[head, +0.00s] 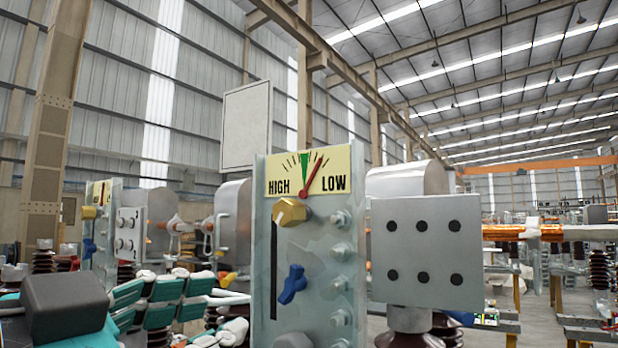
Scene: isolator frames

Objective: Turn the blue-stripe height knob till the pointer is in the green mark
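A pale glass-like panel (262,250) stands in the middle of the head view. At its top is a cream dial (278,165) marked HIGH on the left and LOW on the right. Its red pointer (314,176) leans right, on the LOW side of the green mark (305,158) and apart from it. Below are a gold knob (290,211) and a blue lobed knob (292,284) by a dark vertical slot. I cannot make out a blue stripe. My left gripper (203,292), teal and grey, is left of the panel, apart from both knobs; its finger opening is unclear. My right gripper is not in view.
A grey plate with dark holes (438,278) stands close on the panel's right. Metal bolts (340,251) line the panel's right side. A similar panel with a dial (97,193) stands farther back left. Brown insulators and an orange-wrapped bar (520,232) fill the right.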

